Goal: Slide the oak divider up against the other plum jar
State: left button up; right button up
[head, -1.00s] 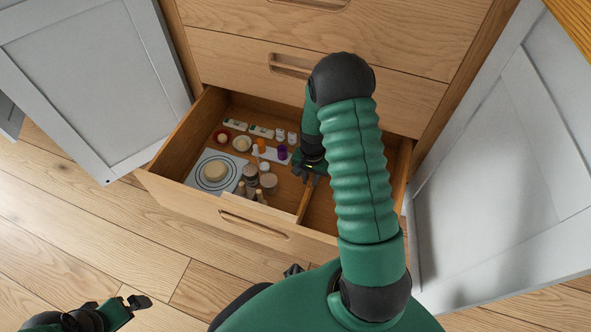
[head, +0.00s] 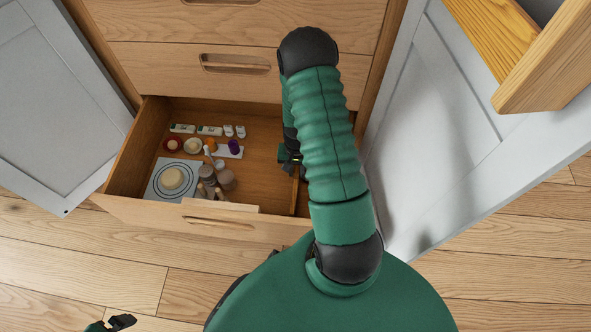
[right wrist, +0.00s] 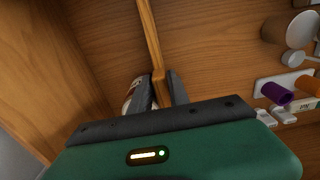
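The oak divider (head: 295,196) is a thin upright board near the right end of the open drawer. In the right wrist view the divider (right wrist: 150,38) runs up from between my right gripper's fingers (right wrist: 159,92), which are closed on it. In the head view my right gripper (head: 290,165) is partly hidden by my arm. A purple jar (head: 234,146) stands left of the divider; it also shows in the right wrist view (right wrist: 277,93). A pale, jar-like thing (right wrist: 128,87) is mostly hidden behind the left finger; I cannot tell its colour or contact. My left gripper (head: 122,322) is at the lower edge.
Bare floor lies between these and the divider. Grey cabinet doors (head: 50,110) stand open on both sides. A wooden edge (head: 550,75) juts in at upper right.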

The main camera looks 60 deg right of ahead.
jog(key=o, duration=0.3)
jog(key=shift+r, duration=0.1)
notch_tip(320, 180, up, 16)
jog(key=p, duration=0.8)
jog(key=shift+r, duration=0.25)
